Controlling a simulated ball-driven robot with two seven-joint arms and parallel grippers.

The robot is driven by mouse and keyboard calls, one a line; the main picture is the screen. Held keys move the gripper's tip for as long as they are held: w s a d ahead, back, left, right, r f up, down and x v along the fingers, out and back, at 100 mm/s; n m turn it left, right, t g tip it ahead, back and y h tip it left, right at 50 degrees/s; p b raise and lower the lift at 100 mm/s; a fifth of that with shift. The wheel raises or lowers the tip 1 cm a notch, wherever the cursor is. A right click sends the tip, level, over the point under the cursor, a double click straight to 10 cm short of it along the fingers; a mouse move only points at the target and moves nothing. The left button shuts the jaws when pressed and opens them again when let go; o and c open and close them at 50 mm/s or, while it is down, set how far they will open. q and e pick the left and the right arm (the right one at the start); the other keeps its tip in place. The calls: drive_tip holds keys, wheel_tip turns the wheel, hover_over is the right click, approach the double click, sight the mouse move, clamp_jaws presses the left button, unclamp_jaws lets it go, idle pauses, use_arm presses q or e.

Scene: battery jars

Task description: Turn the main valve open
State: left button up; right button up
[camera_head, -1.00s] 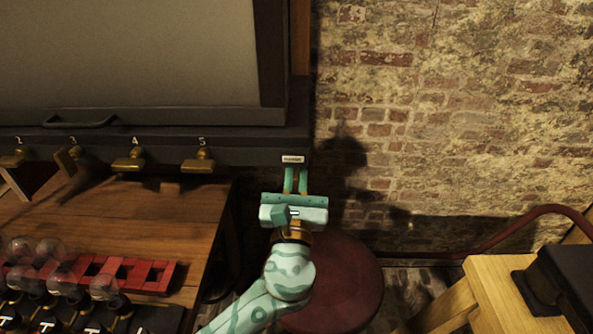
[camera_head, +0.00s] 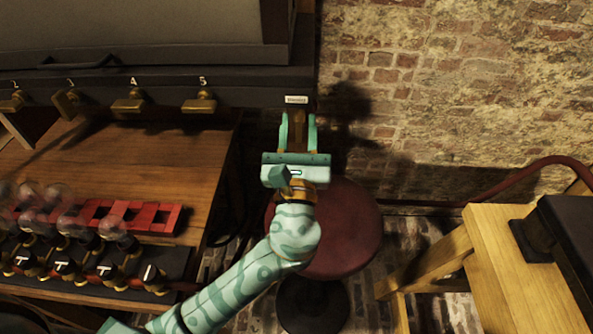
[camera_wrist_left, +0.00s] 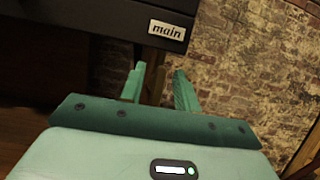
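The white main label (camera_head: 297,99) is on the right end of the dark cabinet's lower rail. It also shows in the left wrist view (camera_wrist_left: 167,30) and reads "main". My left gripper (camera_head: 298,118) is just below the label, fingers pointing at the cabinet. Its two green fingers are apart with a clear gap, also in the left wrist view (camera_wrist_left: 159,76). A brown upright strip shows between them; I cannot tell whether it is part of the valve or a wooden post. No main valve handle can be made out. My right gripper is not in view.
Numbered brass taps (camera_head: 200,102) line the rail to the left. A wooden table (camera_head: 170,170) with a red rack (camera_head: 160,218) and glass bulbs is at lower left. A round red stool (camera_head: 350,235) stands below my arm. A light wooden table (camera_head: 490,240) is at right.

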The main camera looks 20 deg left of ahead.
use_arm(q)
drive_tip(key=v, duration=1.3)
drive_tip(key=shift+s, duration=0.15)
drive_tip(key=shift+d+f, duration=0.1)
